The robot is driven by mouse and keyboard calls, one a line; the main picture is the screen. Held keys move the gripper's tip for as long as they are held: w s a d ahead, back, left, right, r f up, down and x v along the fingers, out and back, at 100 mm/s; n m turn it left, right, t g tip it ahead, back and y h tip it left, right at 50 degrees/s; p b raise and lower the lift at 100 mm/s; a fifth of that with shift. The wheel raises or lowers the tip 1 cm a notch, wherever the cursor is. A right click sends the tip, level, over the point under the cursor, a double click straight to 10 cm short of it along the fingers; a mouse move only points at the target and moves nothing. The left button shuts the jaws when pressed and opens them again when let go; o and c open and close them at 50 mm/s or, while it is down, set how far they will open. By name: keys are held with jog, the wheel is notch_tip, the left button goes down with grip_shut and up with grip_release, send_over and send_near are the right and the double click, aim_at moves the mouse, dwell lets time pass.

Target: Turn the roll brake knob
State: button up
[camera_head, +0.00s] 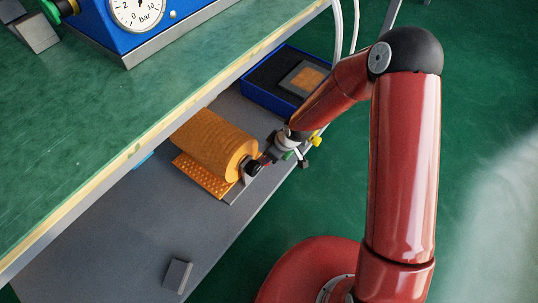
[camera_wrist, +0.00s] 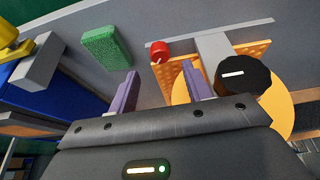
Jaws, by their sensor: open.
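The large orange roll (camera_head: 215,143) lies on its side on the grey lower shelf. A black round knob (camera_head: 254,167) sits at its near end. In the wrist view the black knob (camera_wrist: 245,76) has a white mark and stands in front of the roll's orange end face (camera_wrist: 282,110). My gripper (camera_head: 268,158) is beside the knob in the head view. In the wrist view my gripper (camera_wrist: 160,70) is open, with two purple fingers and nothing between them. The knob is right of the right finger, not between the fingers.
A small red knob (camera_wrist: 160,51) and a green block (camera_wrist: 107,47) show ahead in the wrist view. A blue tray (camera_head: 258,93) stands behind the roll. The green bench top (camera_head: 110,105) overhangs the shelf. A grey block (camera_head: 177,275) lies on the open front shelf.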

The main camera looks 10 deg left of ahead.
jog(key=shift+v, duration=0.95)
jog(key=shift+f, duration=0.1)
